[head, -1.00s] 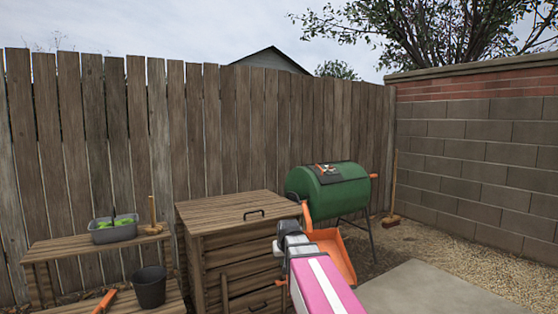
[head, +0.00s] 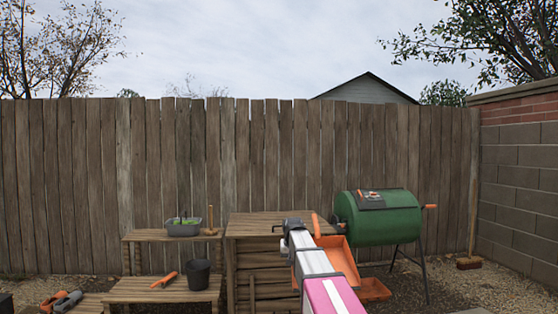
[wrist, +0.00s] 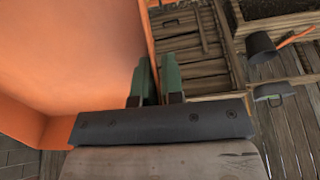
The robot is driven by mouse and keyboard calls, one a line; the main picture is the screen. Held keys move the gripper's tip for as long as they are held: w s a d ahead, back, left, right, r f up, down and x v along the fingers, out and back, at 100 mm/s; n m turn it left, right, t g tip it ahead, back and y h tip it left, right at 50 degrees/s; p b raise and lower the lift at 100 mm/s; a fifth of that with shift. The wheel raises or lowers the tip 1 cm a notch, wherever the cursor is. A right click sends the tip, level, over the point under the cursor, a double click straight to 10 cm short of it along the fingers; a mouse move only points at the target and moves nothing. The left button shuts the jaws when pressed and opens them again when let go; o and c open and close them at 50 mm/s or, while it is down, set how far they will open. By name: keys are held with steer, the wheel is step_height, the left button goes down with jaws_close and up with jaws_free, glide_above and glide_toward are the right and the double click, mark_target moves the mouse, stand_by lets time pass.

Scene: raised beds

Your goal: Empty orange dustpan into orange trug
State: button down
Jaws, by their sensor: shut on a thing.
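The orange dustpan (head: 341,262) is off the ground at the end of my arm, beside the wooden chest and tilted. In the wrist view its broad orange wall (wrist: 70,60) fills the left side. My gripper (wrist: 157,85) is shut on the dustpan, its green fingers close together at the orange edge; the exact grip is partly hidden. The inside of the pan and any contents cannot be made out. A lower orange object (head: 374,290) shows under the green drum, partly behind the dustpan; I cannot tell whether it is the trug.
The wooden chest (head: 262,226) stands left of the dustpan, the green drum (head: 385,217) on legs to its right. Farther left, a stepped wooden bench (head: 130,291) holds a black pot (head: 198,274), an orange-handled tool (head: 164,280) and a grey tub (head: 183,228). A fence closes the back.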

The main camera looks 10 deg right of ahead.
steer(key=w+a+r+m+g, duration=0.2)
steer(key=w+r, duration=1.6)
steer(key=r, duration=0.2)
steer(key=w+r+g, duration=0.1)
steer(key=w+r, duration=0.4)
steer(key=r, duration=0.6)
steer(key=w+r+m+g, duration=0.1)
steer(key=w+r, duration=0.3)
steer(key=r, duration=0.6)
steer(key=shift+w+a+r, duration=0.3)
steer(key=shift+w+r, duration=0.05)
steer(key=shift+w, duration=0.05)
